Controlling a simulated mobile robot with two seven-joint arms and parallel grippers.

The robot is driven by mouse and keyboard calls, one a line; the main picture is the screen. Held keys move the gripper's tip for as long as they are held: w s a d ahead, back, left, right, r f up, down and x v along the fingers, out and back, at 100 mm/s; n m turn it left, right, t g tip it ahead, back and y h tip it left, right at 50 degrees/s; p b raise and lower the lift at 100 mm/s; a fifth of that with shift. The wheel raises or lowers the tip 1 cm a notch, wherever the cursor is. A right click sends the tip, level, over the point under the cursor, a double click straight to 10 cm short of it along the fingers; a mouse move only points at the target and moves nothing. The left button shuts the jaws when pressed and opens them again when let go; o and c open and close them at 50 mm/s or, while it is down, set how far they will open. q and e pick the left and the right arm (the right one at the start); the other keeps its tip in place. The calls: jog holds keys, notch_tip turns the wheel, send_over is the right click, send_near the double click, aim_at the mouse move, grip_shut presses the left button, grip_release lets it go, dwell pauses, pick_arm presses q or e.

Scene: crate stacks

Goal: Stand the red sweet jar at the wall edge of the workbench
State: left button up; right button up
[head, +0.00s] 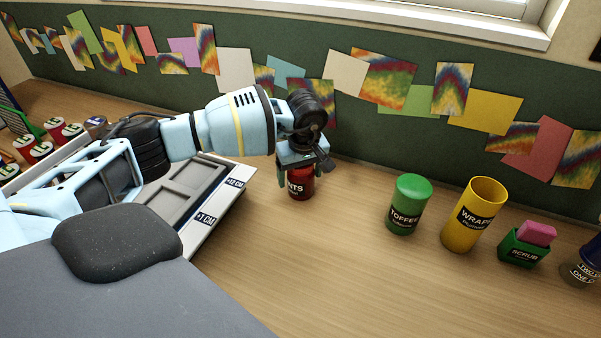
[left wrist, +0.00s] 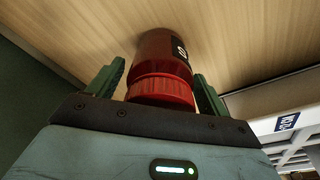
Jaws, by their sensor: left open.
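The red sweet jar (head: 300,187) stands upright on the workbench (head: 330,270) near the wall side, its label partly readable as "NTS". My left gripper (head: 301,165) is directly over it, pointing down, and hides its top in the head view. In the left wrist view the jar (left wrist: 165,65) with its ribbed red lid sits between the two green fingers of my left gripper (left wrist: 158,85). The fingers are open, with a gap on each side of the lid. My right gripper is not in view.
A green toffee jar (head: 408,205), a yellow wraps cup (head: 473,215) and a green scrub holder (head: 523,245) stand to the right. A grey tray (head: 228,205) with centimetre labels lies left of the jar. Bench between the red and green jars is clear.

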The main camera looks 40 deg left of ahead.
pick_arm(q)
jog(key=r, duration=0.4)
jog(key=d+r, duration=0.1)
jog(key=r, duration=0.3)
jog(key=s+r, duration=0.1)
jog(key=r, duration=0.3)
jog(key=shift+d+r, duration=0.15)
jog(key=shift+d, duration=0.15)
